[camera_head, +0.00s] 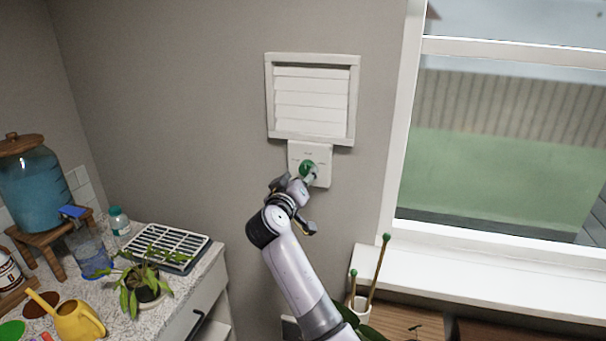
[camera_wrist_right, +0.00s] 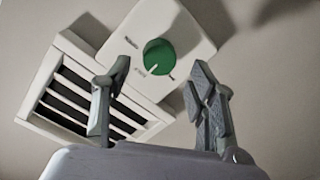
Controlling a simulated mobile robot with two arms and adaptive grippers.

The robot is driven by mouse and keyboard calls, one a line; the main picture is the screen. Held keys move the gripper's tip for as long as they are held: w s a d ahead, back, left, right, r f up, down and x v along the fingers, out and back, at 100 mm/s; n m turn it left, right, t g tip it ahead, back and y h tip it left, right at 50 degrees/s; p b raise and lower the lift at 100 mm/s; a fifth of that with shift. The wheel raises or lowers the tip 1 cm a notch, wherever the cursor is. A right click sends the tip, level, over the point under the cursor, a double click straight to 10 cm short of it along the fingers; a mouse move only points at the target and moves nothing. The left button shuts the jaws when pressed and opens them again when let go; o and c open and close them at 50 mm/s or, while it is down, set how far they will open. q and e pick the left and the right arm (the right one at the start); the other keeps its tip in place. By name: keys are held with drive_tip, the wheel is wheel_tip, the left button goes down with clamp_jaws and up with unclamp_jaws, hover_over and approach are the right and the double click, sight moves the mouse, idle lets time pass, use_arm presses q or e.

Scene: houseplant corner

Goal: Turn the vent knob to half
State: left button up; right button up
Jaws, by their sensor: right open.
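The vent knob (camera_head: 305,167) is a round green dial on a white plate (camera_head: 323,178) fixed to the wall just under the vent. My right gripper (camera_head: 309,178) is in front of the plate and partly covers the knob in the head view. In the right wrist view its two fingers (camera_wrist_right: 158,78) are apart, with the knob beyond the gap and nothing held. My left gripper is out of view.
The white slatted vent (camera_head: 312,98) is above the plate. A window (camera_head: 500,140) with a white sill (camera_head: 470,262) is at right. At lower left a counter holds a drying rack (camera_head: 165,245), a potted plant (camera_head: 148,290) and a yellow watering can (camera_head: 78,322).

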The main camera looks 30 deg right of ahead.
drive_tip(key=v, duration=0.9)
drive_tip(key=shift+s+a, duration=0.1)
drive_tip(key=w+a+f+n+y+b, duration=0.1)
drive_tip(key=a+f+n+y, duration=0.2)
drive_tip(key=f, duration=1.1)
drive_tip(key=w+a+f+n+y, duration=0.1)
drive_tip(key=a+f+n+y, duration=0.2)
drive_tip(key=f, duration=1)
drive_tip(key=s+a+f+n+g+y, duration=0.1)
drive_tip(key=s+f, duration=0.2)
drive_tip(key=f, duration=0.5)
drive_tip(key=s+a+f+g+y+b, duration=0.1)
drive_tip(key=s+f+y, duration=0.1)
drive_tip(key=s+f, duration=0.35)
drive_tip(key=s+a+f+n+g+y, duration=0.1)
drive_tip(key=s+f+g, duration=0.1)
drive_tip(key=f, duration=0.8)
drive_tip(key=s+a+f+m+g+y+b, duration=0.1)
drive_tip(key=s+f+g, duration=0.1)
drive_tip(key=s+f, duration=1.1)
drive_tip(key=s+a+f+g+y+b, duration=0.1)
drive_tip(key=s+f+g+y, duration=0.15)
drive_tip(key=s+f, duration=1.05)
drive_tip(key=s+d+m+g, duration=0.1)
drive_tip(key=s+g, duration=0.1)
drive_tip(key=s, duration=1.6)
drive_tip(key=shift+s+d+r, duration=0.15)
drive_tip(key=shift+s, duration=0.1)
